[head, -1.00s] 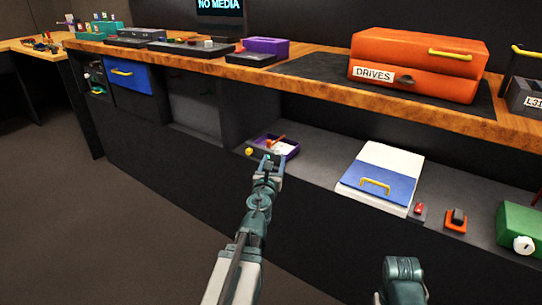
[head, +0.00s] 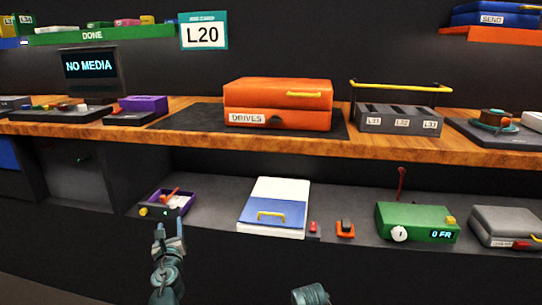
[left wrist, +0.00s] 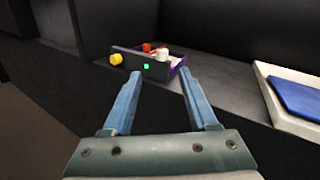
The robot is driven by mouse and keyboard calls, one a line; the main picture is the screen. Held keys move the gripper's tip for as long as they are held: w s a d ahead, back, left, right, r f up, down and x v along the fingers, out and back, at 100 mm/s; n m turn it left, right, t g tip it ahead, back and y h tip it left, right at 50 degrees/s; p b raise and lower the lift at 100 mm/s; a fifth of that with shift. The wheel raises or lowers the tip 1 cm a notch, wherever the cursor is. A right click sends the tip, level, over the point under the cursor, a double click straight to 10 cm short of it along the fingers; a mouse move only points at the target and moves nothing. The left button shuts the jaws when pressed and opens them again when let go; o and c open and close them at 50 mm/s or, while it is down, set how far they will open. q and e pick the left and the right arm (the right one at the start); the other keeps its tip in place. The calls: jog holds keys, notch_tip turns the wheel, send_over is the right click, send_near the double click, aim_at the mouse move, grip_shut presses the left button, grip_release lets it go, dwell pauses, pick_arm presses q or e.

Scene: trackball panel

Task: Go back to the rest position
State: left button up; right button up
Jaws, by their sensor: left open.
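My left gripper (head: 170,238) is open and empty in the head view, in front of the lower shelf and just below a small purple tray (head: 184,212). In the left wrist view its two blue fingers (left wrist: 158,98) are spread apart with nothing between them. The purple tray (left wrist: 180,66) lies beyond the fingertips there, with a yellow knob, a green light and a white piece. My right arm shows only as a grey-green stub at the bottom of the head view; its gripper is not in view.
Above, the wooden counter (head: 200,128) carries an orange drives case (head: 278,104) and a grey slotted rack (head: 398,119). The floor at lower left is clear.

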pick_arm(q)
jog(key=s+d+f+n+g+h+p, duration=0.1)
jog(key=s+d+f+n+g+p, duration=0.3)
jog(key=d+n, duration=0.45)
jog(key=s+d+f+n+g+p, duration=0.25)
jog(key=d+f+n+g, duration=0.3)
jog(key=n, duration=0.55)
jog(key=s+d+f+n+g+h+p, duration=0.25)
jog(key=s+d+n+g+h, duration=0.35)
jog(key=s+d, duration=1.05)
notch_tip(320, 180, up, 37)
jog(key=w+g+y+p, duration=0.1)
jog(key=p, duration=3.6)
jog(key=shift+w+r, duration=0.15)
jog(key=shift+w, duration=0.05)
